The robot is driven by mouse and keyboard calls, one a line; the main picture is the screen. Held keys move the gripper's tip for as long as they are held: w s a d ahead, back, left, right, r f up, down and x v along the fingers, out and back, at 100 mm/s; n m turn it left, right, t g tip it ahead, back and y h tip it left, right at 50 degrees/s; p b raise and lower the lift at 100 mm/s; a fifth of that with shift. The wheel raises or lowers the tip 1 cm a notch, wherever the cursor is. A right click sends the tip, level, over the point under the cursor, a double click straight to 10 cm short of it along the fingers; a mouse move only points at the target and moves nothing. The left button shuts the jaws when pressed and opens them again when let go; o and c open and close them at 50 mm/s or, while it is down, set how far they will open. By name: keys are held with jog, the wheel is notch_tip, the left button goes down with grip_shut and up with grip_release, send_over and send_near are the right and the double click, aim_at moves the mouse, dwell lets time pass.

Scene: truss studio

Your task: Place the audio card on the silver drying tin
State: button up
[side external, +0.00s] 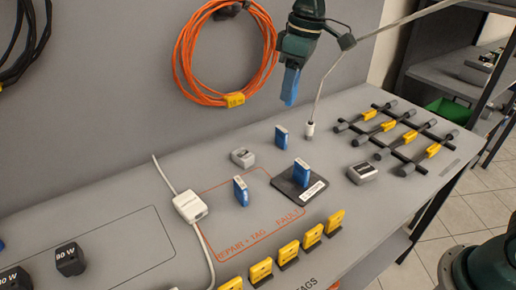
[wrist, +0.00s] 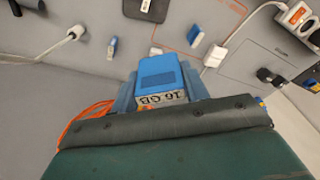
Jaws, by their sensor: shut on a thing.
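My gripper (side external: 290,84) is shut on a blue card and is raised well above the bench, near the back wall. In the wrist view the blue card (wrist: 160,72) sits between the jaws, with an upside-down label that seems to read 16 GB. Similar blue cards stand on the bench: one at the back (side external: 281,136), one on the left (side external: 241,191), and one (side external: 301,172) on a dark labelled pad (side external: 318,197). Two small silver-grey boxes, one at the back (side external: 242,157) and one on the right (side external: 362,172), rest on the bench; I cannot tell which is the tin.
Yellow tags (side external: 286,254) line the front edge. A dark rack with yellow clips (side external: 405,137) stands right. An orange cable coil (side external: 225,55) hangs behind.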

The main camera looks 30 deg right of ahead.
jog(key=s+d+m, duration=0.4)
jog(key=s+d, duration=0.1)
jog(key=d, duration=0.7)
jog(key=m+h, duration=0.1)
jog(key=m, duration=0.2)
send_over(361, 167)
jog(key=shift+s+d+f+t, duration=0.1)
jog(key=shift+s+f+t, duration=0.2)
jog(key=shift+s+f, duration=0.05)
jog(key=shift+f, duration=0.1)
notch_tip(361, 167, down, 20)
jog(key=shift+r, duration=0.1)
jog(key=o, duration=1)
